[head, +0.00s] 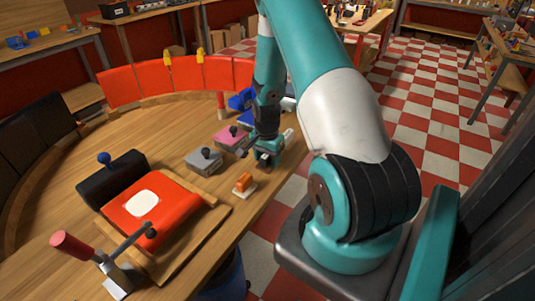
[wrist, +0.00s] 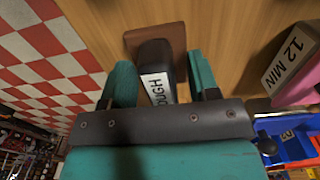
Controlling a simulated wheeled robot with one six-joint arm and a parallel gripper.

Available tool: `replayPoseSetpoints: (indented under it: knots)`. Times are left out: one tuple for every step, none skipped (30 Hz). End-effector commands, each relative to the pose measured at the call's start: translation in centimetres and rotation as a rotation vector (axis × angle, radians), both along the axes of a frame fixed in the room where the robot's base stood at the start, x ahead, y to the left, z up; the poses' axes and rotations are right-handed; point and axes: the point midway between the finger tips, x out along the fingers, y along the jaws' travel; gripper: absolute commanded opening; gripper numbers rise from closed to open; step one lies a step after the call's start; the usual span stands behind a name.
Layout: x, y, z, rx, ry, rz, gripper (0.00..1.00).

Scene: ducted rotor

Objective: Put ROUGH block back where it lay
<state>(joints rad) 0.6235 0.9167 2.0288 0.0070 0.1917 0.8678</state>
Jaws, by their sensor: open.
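The ROUGH block (wrist: 153,62) is a dark block with a white label, seen in the wrist view between my two fingers. A flat brown piece (wrist: 140,37) shows at its far end; I cannot tell whether it is part of the block or under it. My gripper (wrist: 162,80) is open, with one teal finger on each side of the block and gaps showing. In the head view my gripper (head: 268,157) is low at the right edge of the curved wooden bench (head: 232,222). There the ROUGH block cannot be made out, likely hidden by the gripper.
An orange block on a white pad (head: 244,184) sits near the gripper. Grey (head: 204,161) and pink (head: 231,138) knobbed blocks stand to the left. A red cushion-like piece (head: 150,207) lies on a wooden board. A 12 MIN block (wrist: 288,58) shows in the wrist view.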

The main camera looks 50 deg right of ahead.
Motion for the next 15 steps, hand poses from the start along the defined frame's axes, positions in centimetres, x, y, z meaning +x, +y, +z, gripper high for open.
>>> replayPoseSetpoints:
  knots:
    - [0.0, 0.0, 0.4, 0.000, 0.000, 0.000, 0.55]
    - [0.0, 0.0, 0.5, -0.001, -0.001, 0.000, 0.55]
    - [0.1, 0.0, 0.8, -0.002, -0.002, 0.000, 0.55]
    - [0.1, -0.1, 1.2, -0.003, -0.003, 0.000, 0.55]
    - [0.1, -0.1, 1.6, -0.003, -0.004, 0.000, 0.55]
    - [0.1, -0.1, 2.3, -0.004, -0.004, 0.000, 0.55]
    - [0.1, 0.0, 2.9, -0.004, -0.005, 0.000, 0.55]
    - [0.1, -0.1, 3.5, -0.004, -0.005, 0.000, 0.55]
    - [0.1, -0.1, 4.4, -0.005, -0.006, 0.000, 0.55]
    - [0.1, 0.0, 5.1, -0.005, -0.006, 0.000, 0.55]
    - [0.2, 0.0, 5.8, -0.005, -0.006, 0.000, 0.55]
    - [0.1, 0.0, 6.7, -0.005, -0.006, 0.000, 0.55]
    - [0.1, 0.0, 7.3, -0.004, -0.005, 0.000, 0.55]
    - [0.1, 0.0, 8.0, -0.005, -0.006, 0.000, 0.55]
    - [0.1, 0.0, 8.8, -0.004, -0.005, 0.000, 0.55]
